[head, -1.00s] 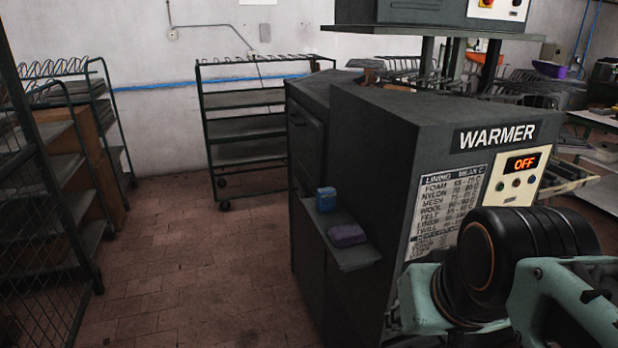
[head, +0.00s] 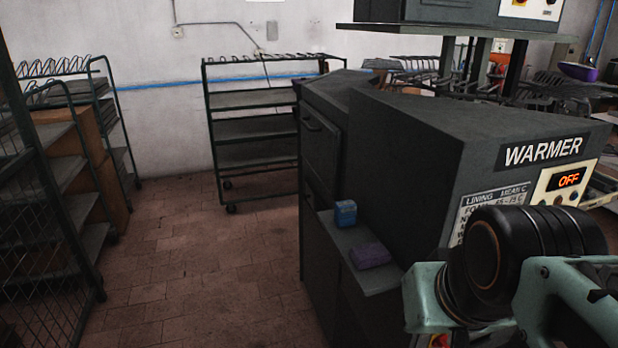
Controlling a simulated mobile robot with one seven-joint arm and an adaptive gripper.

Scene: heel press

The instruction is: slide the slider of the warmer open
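The warmer (head: 440,140) is a dark grey cabinet on the right in the head view. Its front carries a WARMER label, a control panel (head: 567,183) with a lit orange OFF display, and a lining chart (head: 480,210) partly covered by my arm. I cannot make out the slider; much of the warmer's front is turned away or hidden behind my arm. My arm's dark and pale green links fill the lower right corner. The fingertips of my gripper are not visible.
A side shelf (head: 390,280) on the warmer's left holds a blue block (head: 346,213) and a purple block (head: 370,255). A wheeled rack (head: 255,130) stands by the back wall, and more shelving (head: 55,190) on the left. The tiled floor between is clear.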

